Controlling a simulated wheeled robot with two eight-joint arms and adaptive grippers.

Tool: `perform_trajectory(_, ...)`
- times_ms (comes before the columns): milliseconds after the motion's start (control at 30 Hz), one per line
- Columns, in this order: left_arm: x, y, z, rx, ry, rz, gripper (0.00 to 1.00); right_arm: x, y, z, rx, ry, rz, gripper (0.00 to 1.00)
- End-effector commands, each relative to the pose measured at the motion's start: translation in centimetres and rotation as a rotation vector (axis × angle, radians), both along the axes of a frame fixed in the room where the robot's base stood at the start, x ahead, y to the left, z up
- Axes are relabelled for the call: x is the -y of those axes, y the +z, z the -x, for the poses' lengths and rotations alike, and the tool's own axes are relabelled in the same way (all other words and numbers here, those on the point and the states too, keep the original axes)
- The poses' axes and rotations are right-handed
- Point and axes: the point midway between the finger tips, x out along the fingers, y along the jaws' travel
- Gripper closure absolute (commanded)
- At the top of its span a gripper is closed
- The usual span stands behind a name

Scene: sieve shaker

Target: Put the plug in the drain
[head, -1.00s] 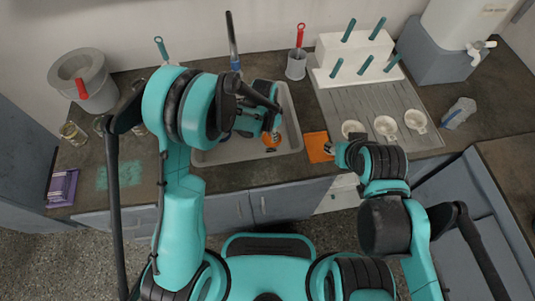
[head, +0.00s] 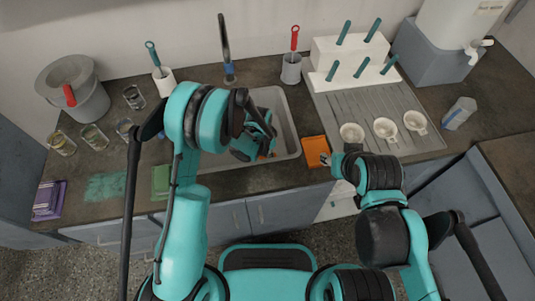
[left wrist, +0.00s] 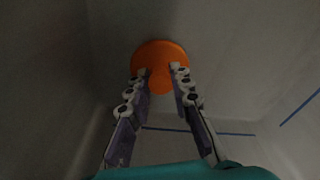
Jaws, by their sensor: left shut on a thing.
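The orange plug (left wrist: 158,54) is a round disc with a knob in the left wrist view. My left gripper (left wrist: 160,74) is shut on the plug, one finger on each side of the knob. A sliver of the plug (head: 266,156) shows in the head view, low in the grey sink (head: 294,128), mostly behind my left gripper and arm. The drain is not visible; I cannot tell whether the plug is over it. My right gripper (head: 331,160) is beside the orange cloth at the counter's front; its fingers are too small to read.
The orange cloth (head: 316,151) lies right of the sink. A ribbed drainboard (head: 352,101) holds white cups (head: 385,128) and a white rack (head: 350,57). The tap (head: 225,45) stands behind the sink. A grey bucket (head: 80,92) and several glasses (head: 94,137) stand left.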

Motion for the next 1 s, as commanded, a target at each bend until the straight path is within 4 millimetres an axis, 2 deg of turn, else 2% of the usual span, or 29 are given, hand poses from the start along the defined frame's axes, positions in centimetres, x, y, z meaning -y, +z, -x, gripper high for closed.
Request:
perform_trajectory(100, 0.0, -0.4, 0.0, 0.0, 0.0, 0.0, 1.0, 0.0, -0.5, 0.0, 0.0, 0.0, 0.0, 0.6)
perform_trajectory(133, 0.0, -0.4, 0.0, 0.0, 0.0, 0.0, 0.74, 0.0, -0.4, 0.0, 0.0, 0.0, 0.0, 0.6)
perform_trajectory(200, 0.0, -0.3, 0.0, 0.0, 0.0, 0.0, 0.59, 0.0, -0.3, 0.0, 0.0, 0.0, 0.0, 0.6)
perform_trajectory(467, 0.0, -0.3, 0.0, 0.0, 0.0, 0.0, 0.59, 0.0, -0.3, 0.0, 0.0, 0.0, 0.0, 0.6)
perform_trajectory(600, 0.0, 0.4, 0.0, 0.0, 0.0, 0.0, 0.59, 0.0, 0.3, 0.0, 0.0, 0.0, 0.0, 0.6)
perform_trajectory(667, -0.1, 1.3, 0.1, 0.0, 0.0, 0.0, 0.59, 0.0, 0.7, 0.0, 0.0, 0.0, 0.0, 0.6)
perform_trajectory(1000, -0.8, 8.8, 0.6, 0.0, 0.0, 0.0, 0.59, 0.0, 3.8, 0.0, 0.0, 0.0, 0.0, 0.6)
